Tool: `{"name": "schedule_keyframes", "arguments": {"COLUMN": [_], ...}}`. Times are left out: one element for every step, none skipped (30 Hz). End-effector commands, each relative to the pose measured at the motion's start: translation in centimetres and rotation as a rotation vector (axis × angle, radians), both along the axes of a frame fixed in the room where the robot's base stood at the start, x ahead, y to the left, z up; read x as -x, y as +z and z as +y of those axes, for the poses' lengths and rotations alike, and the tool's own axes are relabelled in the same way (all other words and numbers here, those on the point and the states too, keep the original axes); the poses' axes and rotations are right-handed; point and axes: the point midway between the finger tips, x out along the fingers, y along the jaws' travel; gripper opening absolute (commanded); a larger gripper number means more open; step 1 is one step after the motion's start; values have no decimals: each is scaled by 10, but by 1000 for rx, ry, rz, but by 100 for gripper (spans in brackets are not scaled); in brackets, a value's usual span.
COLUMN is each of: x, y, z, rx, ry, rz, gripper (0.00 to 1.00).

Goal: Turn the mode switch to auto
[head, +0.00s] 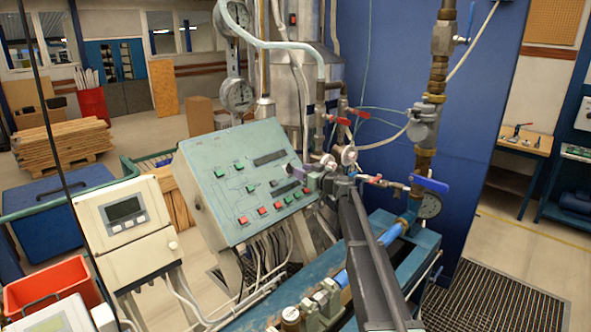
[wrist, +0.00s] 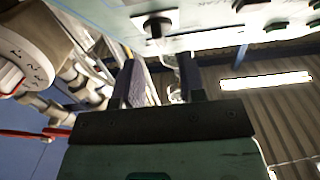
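The teal control panel (head: 235,185) stands tilted in the middle of the head view, with green and red buttons on its face. My gripper (head: 291,170) is at the panel's right edge. In the wrist view, my gripper (wrist: 158,65) shows two dark purple fingers standing apart with nothing between them. A black knob (wrist: 157,26) on the panel face lies just beyond the fingertips, roughly in line with the gap. It appears to be the mode switch. Its setting and label cannot be read, and I cannot make it out in the head view.
Pipes with red-handled valves (head: 340,122) stand close behind my gripper. A blue-handled valve (head: 429,184) and a gauge (head: 429,205) are to the right. A beige meter (head: 125,225) stands left of the panel. In the wrist view, a white round dial (wrist: 25,50) is close at the left.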

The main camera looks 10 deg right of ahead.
Motion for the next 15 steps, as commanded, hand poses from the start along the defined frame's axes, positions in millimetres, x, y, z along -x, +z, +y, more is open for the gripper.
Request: {"name": "schedule_keyframes", "arguments": {"x": [-12,-16,-22,-25,-27,-30,-31,-32,-33,-33,-33,-32,-32,-32,-32], "y": [0,0,0,0,0,0,0,0,0,0,0,0,0,0,0], "z": [6,10,14,17,19,21,22,23,23,24,24,24,24,24,24], "rx": [0,0,0,0,0,0,0,1,1,1,1,1,1,1,1], "ry": [1,1,1,1,1,1,1,0,0,0,0,0,0,0,0], "rz": [0,0,0,0,0,0,0,1,1,1,1,1,1,1,1], "gripper": [37,37,37,37,37,37,37,37,37,37,37,37,37,37,36]}}
